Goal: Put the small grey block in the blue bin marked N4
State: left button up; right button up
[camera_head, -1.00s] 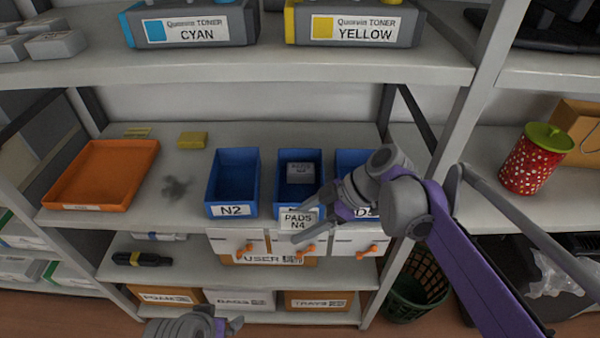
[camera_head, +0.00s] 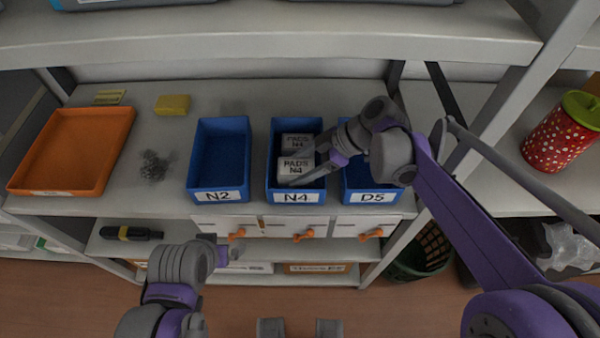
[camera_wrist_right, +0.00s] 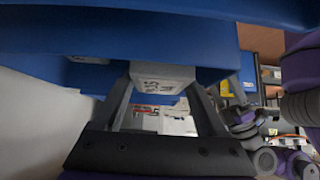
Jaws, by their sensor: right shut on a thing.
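My right gripper (camera_head: 298,168) reaches in from the right and is shut on a small grey block marked PADS N4 (camera_head: 296,169). In the head view this block is within the outline of the blue bin marked N4 (camera_head: 295,197); how deep it is I cannot tell. A second grey block marked PADS N4 (camera_head: 298,141) is in the bin behind it. In the right wrist view the held block (camera_wrist_right: 162,76) is between the two fingers, with blue bin walls around the top. My left gripper (camera_head: 230,246) is low at the left, its jaws unclear.
Blue bins N2 (camera_head: 219,196) and D5 (camera_head: 371,197) flank N4. An orange tray (camera_head: 72,150), a yellow block (camera_head: 173,104) and a dark tangle (camera_head: 153,166) are to the left. An upper shelf (camera_head: 280,41) overhangs. A red dotted canister (camera_head: 562,135) stands at the right.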

jog(key=shift+w+f, duration=0.1)
jog(key=shift+f, duration=1.8)
jog(key=o, duration=1.3)
jog(key=shift+c, duration=0.2)
jog(key=v, duration=1.2)
